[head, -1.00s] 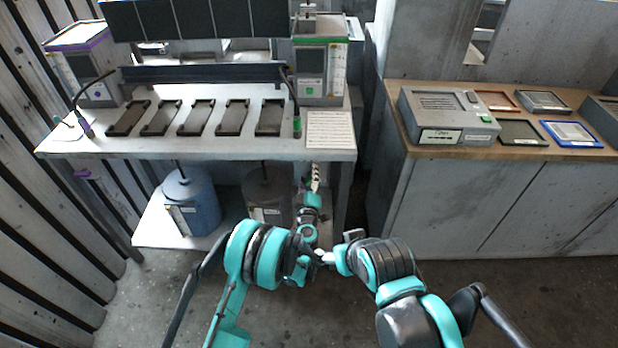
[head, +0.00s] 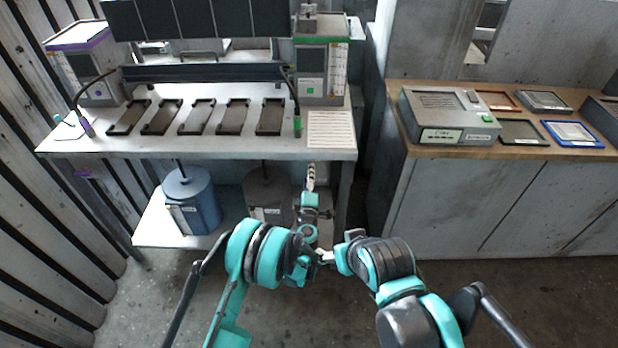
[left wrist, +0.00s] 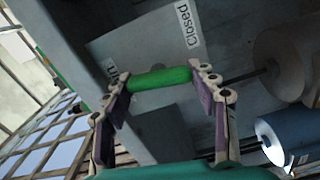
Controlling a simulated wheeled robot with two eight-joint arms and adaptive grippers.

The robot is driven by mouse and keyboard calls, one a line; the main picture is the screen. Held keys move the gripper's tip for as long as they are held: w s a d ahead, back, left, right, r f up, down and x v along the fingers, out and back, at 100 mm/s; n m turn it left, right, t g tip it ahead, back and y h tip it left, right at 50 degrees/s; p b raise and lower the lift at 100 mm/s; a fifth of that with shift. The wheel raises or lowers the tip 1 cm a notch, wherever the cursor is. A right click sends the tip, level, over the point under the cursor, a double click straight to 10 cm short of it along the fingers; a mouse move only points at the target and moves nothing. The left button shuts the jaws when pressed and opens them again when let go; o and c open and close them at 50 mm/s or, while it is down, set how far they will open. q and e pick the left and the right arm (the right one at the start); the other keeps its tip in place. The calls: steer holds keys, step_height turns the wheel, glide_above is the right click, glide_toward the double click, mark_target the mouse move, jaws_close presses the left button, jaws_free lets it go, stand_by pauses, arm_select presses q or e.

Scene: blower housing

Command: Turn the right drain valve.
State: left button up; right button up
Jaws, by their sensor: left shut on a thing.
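The green valve handle (left wrist: 158,79) is a short bar in the left wrist view, lying roughly level across it. My left gripper (left wrist: 160,82) is shut on it, with one finger at each end of the bar. A plate behind carries a "Closed" label (left wrist: 188,25) at upper right and another, partly hidden label (left wrist: 110,69) at left. In the head view my left gripper (head: 311,178) is just below the front right of the bench, and the valve cannot be made out there. My right gripper (head: 328,257) is low in the middle, beside my left arm; its fingers are unclear.
The bench (head: 240,148) holds several dark trays, and two instruments stand at its ends. A blue tank (head: 190,205) and a grey tank (head: 266,190) are on the lower shelf. A wooden-topped cabinet (head: 470,205) stands at right. Floor is open in front.

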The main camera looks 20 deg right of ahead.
arm_select(q)
steer(key=o, duration=1.2)
steer(key=shift+c, duration=0.2)
